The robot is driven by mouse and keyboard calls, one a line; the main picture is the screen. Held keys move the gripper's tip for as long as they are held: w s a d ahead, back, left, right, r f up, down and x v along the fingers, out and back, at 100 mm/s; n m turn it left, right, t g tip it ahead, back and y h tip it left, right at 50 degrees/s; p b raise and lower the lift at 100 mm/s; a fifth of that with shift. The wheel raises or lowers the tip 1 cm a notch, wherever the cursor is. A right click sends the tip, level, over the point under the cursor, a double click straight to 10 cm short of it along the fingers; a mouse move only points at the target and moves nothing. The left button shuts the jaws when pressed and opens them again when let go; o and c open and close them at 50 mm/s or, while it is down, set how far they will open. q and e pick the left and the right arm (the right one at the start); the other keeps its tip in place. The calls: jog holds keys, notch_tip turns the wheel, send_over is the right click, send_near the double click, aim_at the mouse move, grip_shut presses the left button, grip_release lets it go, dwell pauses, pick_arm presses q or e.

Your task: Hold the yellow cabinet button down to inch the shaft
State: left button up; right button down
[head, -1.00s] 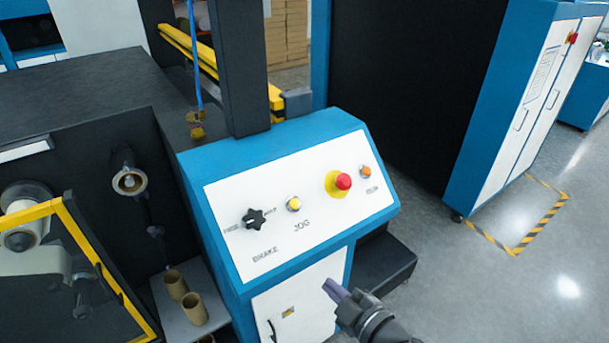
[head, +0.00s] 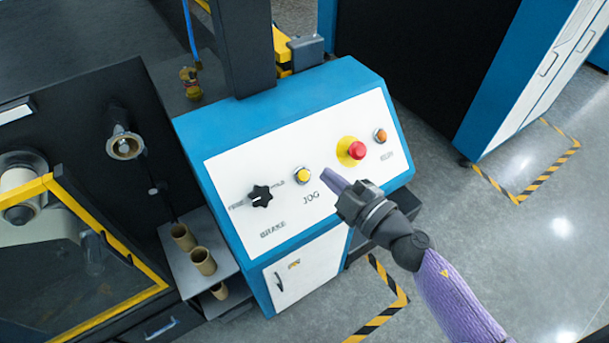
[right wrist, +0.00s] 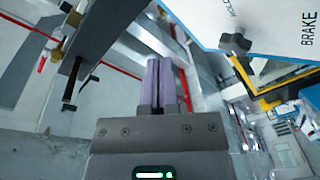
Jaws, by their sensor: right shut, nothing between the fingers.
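The yellow button (head: 303,174) sits in a metal ring above the word JOG on the white sloped panel (head: 240,172) of the blue cabinet (head: 215,125). My right gripper (head: 326,172) is shut and empty. In the head view its purple fingertips show just right of the yellow button, apart from it in the picture; the gap in depth is hard to judge. In the right wrist view the shut purple fingers (right wrist: 160,85) point up the picture, and the yellow button is not seen. My left gripper is not in view.
On the same panel are a black brake knob (head: 260,196), a red emergency button (head: 357,150) on a yellow base and an orange button (head: 380,135). Cardboard cores (head: 202,261) stand on a shelf at lower left. Open floor (head: 480,240) lies to the right.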

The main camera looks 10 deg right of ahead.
aim_at(303, 175)
jog(key=w+f+b, duration=0.1)
jog(key=f, duration=0.1)
jog(key=w+a+f+b, duration=0.1)
jog(key=w+f+b, duration=0.1)
jog(key=shift+w+a, duration=0.15)
jog(key=shift+w, duration=0.05)
jog(key=shift+w+a+f+b, duration=0.25)
jog(key=shift+w+f+b, duration=0.3)
jog(key=shift+w+b, duration=0.1)
jog(key=shift+f, duration=0.1)
dwell(1.3)
jog(key=shift+w+a+f, duration=0.1)
jog(key=shift+w+f, duration=0.1)
jog(key=shift+w, duration=0.1)
